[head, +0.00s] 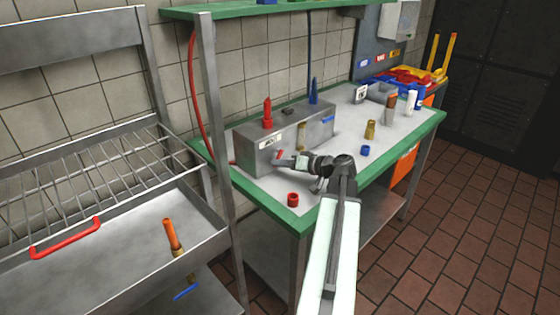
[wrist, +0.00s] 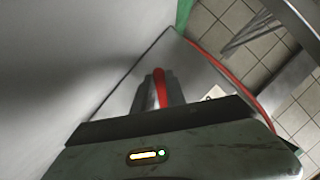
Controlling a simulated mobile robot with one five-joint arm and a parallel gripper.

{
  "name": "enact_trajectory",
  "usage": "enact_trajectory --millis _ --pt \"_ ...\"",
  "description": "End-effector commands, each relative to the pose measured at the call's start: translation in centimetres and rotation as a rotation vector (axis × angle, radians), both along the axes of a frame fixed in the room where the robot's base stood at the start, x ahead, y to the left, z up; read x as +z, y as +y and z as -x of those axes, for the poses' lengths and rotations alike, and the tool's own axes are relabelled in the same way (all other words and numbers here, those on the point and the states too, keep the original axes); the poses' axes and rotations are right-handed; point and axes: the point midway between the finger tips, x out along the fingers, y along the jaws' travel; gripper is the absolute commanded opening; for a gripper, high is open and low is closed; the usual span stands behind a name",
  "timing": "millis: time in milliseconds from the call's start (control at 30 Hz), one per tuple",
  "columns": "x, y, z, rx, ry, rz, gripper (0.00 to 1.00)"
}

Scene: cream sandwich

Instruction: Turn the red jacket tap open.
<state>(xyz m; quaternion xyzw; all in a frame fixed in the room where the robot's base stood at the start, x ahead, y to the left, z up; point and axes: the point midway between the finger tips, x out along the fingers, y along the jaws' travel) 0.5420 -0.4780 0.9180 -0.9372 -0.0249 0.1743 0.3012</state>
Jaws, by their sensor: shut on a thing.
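The red jacket tap (head: 279,154) is on the front face of a grey metal box on the green-edged bench. Its red lever (wrist: 160,86) shows between my fingers in the wrist view. My gripper (head: 284,160) reaches the box front from the right and is shut on the red lever. The fingers hide part of the lever and the tap's body. A blue tap lever (head: 328,119) sits at the right end of the same box front.
A red ring (head: 293,199) lies near the bench's front edge, and a blue ring (head: 365,150) and a brass fitting (head: 370,129) stand to the right. A steel post (head: 214,150) rises left of the bench, beside a sink (head: 130,235) and rack. A red hose (head: 195,90) runs behind.

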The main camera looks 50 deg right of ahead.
Motion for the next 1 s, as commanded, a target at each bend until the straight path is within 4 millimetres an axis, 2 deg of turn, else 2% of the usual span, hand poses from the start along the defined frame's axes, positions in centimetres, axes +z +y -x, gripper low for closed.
enact_trajectory --millis 500,1000 --pt "-0.7 -1.1 0.2 0.005 0.035 0.439 0.0" --pt "-0.7 -1.7 0.2 0.004 0.048 0.618 0.0"
